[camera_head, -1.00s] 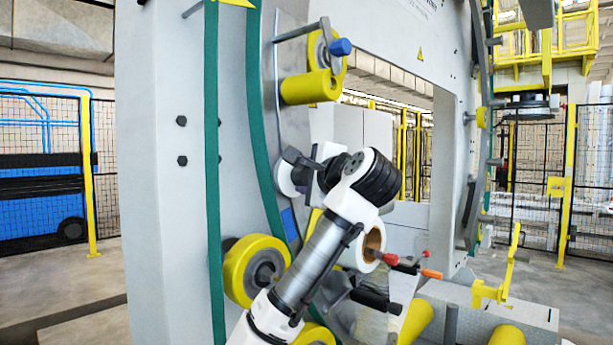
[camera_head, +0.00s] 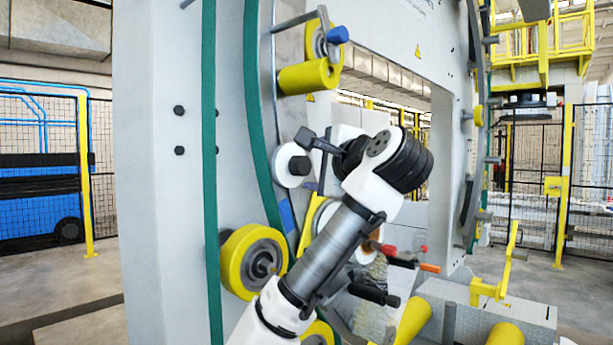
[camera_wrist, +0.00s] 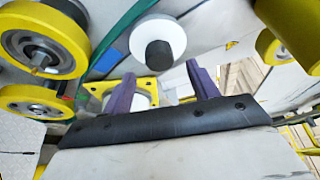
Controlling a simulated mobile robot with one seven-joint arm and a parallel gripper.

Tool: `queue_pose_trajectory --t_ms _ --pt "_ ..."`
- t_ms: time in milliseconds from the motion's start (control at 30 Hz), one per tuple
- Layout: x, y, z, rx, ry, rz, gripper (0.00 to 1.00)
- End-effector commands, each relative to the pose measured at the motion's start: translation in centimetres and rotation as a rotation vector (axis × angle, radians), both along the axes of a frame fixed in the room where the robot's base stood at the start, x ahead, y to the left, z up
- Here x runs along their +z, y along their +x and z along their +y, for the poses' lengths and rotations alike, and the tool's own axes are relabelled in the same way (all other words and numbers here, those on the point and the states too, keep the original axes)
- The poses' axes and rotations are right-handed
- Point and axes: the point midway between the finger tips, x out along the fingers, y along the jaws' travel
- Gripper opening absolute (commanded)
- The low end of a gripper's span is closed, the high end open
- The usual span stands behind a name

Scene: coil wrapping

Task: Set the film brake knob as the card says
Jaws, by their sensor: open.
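My gripper (camera_wrist: 162,88) is open and empty, with its two purple fingers apart in the wrist view. In the head view it is mostly hidden behind my arm. A white round disc with a dark centre (camera_wrist: 158,45) lies beyond the fingertips, not touched. It shows in the head view (camera_head: 292,165) left of my wrist. A film roll with a brown core (camera_head: 374,240) is partly hidden behind my arm. A red-ended part (camera_head: 389,249) sticks out beside the roll. I cannot tell which part is the film brake knob. No readable card is in view.
The grey ring machine (camera_head: 160,130) fills the middle. Yellow rollers sit near my arm, one at lower left (camera_head: 253,262) and one above (camera_head: 308,77). A yellow bracket (camera_head: 500,280) stands at right. Mesh fencing (camera_head: 40,135) lies beyond the open floor.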

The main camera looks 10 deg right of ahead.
Motion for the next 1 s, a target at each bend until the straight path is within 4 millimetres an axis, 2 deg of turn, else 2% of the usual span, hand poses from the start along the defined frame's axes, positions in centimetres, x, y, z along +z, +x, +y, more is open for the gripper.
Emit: queue_pose_trajectory --t_ms 100,300,700,1000 --pt "-0.2 -3.2 -0.7 -0.003 0.001 -0.005 0.59" --pt "-0.3 -5.9 -1.2 -0.001 -0.001 -0.002 0.59" --pt "0.1 -7.6 -1.6 0.001 0.0 -0.002 0.59" --pt "0.5 -8.2 -1.6 0.001 0.001 0.0 0.59"
